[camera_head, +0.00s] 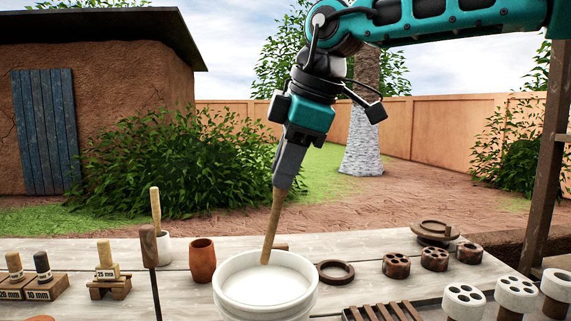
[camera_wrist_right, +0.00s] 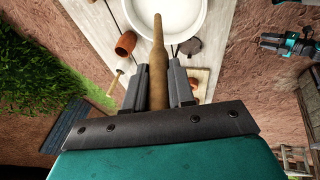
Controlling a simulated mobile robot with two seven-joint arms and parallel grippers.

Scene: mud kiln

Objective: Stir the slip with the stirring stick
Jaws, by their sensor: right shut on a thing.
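The stirring stick (camera_head: 274,222) is a tan wooden stick, slightly tilted, with its lower end at the slip (camera_head: 262,287). The slip is a white liquid in a round white bucket (camera_head: 225,296) on the table. My right gripper (camera_head: 283,184) is shut on the stick's upper part, above the bucket. In the right wrist view the stick (camera_wrist_right: 158,60) runs out between the fingers (camera_wrist_right: 158,88) to the white slip (camera_wrist_right: 172,14). Whether its tip is under the surface I cannot tell for sure.
A clay cup (camera_head: 202,260) and a dark-handled tool (camera_head: 149,245) stand left of the bucket. Several holed clay pieces (camera_head: 396,265) stand further right, and a slatted rack (camera_head: 384,311) is in front.

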